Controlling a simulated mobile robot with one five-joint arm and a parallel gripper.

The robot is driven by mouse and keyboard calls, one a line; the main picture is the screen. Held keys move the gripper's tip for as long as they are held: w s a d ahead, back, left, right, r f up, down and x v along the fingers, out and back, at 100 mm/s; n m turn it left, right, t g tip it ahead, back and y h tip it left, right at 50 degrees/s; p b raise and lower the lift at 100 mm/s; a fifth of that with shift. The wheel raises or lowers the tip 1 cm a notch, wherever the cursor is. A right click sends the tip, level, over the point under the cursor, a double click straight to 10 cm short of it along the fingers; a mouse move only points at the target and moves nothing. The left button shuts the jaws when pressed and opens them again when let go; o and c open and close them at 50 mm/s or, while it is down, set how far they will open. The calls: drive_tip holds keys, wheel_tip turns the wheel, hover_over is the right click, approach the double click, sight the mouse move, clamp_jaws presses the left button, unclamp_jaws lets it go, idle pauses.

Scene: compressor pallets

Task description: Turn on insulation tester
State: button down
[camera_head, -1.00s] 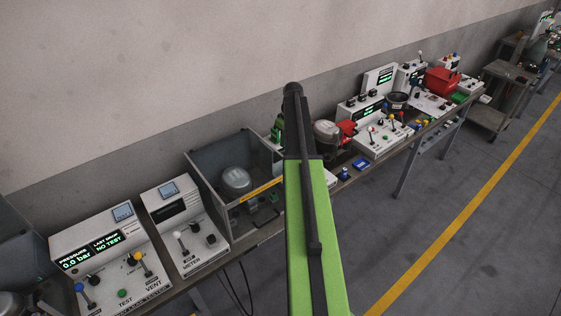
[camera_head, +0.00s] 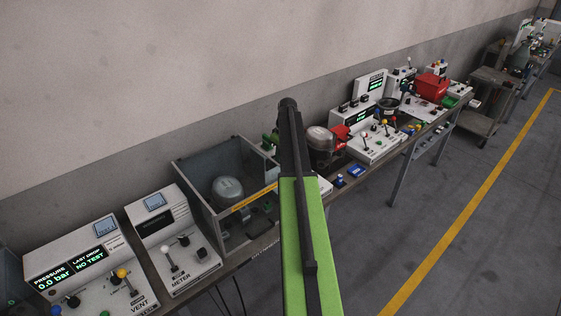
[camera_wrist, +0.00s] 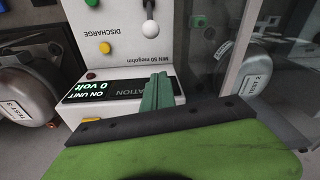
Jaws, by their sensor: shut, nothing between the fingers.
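The insulation tester (camera_wrist: 120,88) is a white box seen upside down in the wrist view. Its lit green display (camera_wrist: 105,90) reads "ON UNIT" and "0 volt". Its panel, marked "DISCHARGE" and "MIN 50 megohm", carries a white-knobbed lever (camera_wrist: 150,29), a yellow button (camera_wrist: 104,47) and a green button (camera_wrist: 91,2). My gripper (camera_wrist: 157,92) shows as teal fingers, closed together and empty, in front of the display side; whether they touch the box I cannot tell. In the head view my arm hides the gripper and most of that part of the bench.
In the wrist view, metal compressors stand on both sides, one (camera_wrist: 22,98) left and one (camera_wrist: 240,70) right behind a clear panel. In the head view, a grey open box (camera_head: 192,190), a meter (camera_head: 175,235) and a pressure tester (camera_head: 88,265) line the bench. The floor (camera_head: 460,230) is open.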

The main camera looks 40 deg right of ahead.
drive_tip(key=f+b, duration=0.2)
drive_tip(key=f, duration=0.1)
drive_tip(key=f+b, duration=0.3)
drive_tip(key=w+f+b, duration=0.1)
drive_tip(key=f+b, duration=0.2)
drive_tip(key=shift+a+f, duration=0.2)
drive_tip(key=shift+f, duration=0.1)
drive_tip(key=s, duration=0.1)
drive_tip(key=s+r+p, duration=0.2)
drive_tip(key=shift+s+d+r, duration=0.15)
drive_tip(key=shift+s+d, duration=0.1)
drive_tip(key=shift+s, duration=0.15)
drive_tip(key=shift+s+a, duration=0.1)
drive_tip(key=shift+a, duration=0.1)
